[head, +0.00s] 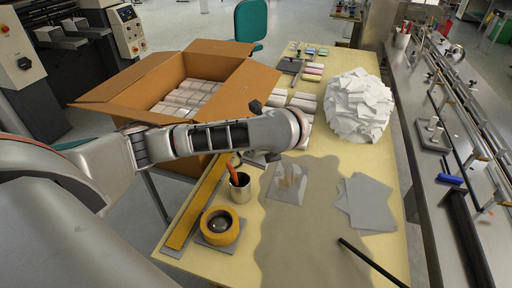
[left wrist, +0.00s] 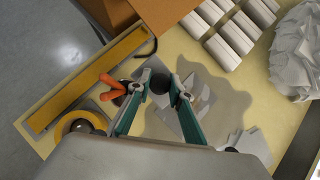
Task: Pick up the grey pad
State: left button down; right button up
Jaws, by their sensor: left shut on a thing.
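My left arm reaches across the table from the left in the head view, and its wrist hides most of the gripper there. In the left wrist view my left gripper (left wrist: 163,84) has green fingers with dark tips. The tips are closed on a small dark grey block (left wrist: 160,83) that looks like the grey pad; its outline is hard to separate from the fingertips. I cannot tell whether it touches the table. Flat grey sheets (head: 370,203) lie on the table to the right in the head view. My right gripper is not in view.
An open cardboard box (head: 222,92) full of pale packs stands at the left. A cup (head: 240,188) with orange-handled tools and a yellow tape roll (head: 220,227) stand near the gripper. A white paper heap (head: 358,106) lies farther back. A long machine (head: 440,130) borders the right.

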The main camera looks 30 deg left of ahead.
pick_arm(q)
jog(key=s+d+r+g+h, duration=0.2)
jog(key=s+d, duration=1)
jog(key=d, duration=0.2)
jog(key=shift+s+h, duration=0.2)
jog(key=shift+h, duration=0.1)
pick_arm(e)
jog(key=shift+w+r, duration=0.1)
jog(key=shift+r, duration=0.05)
pick_arm(q)
jog(key=shift+f, duration=0.1)
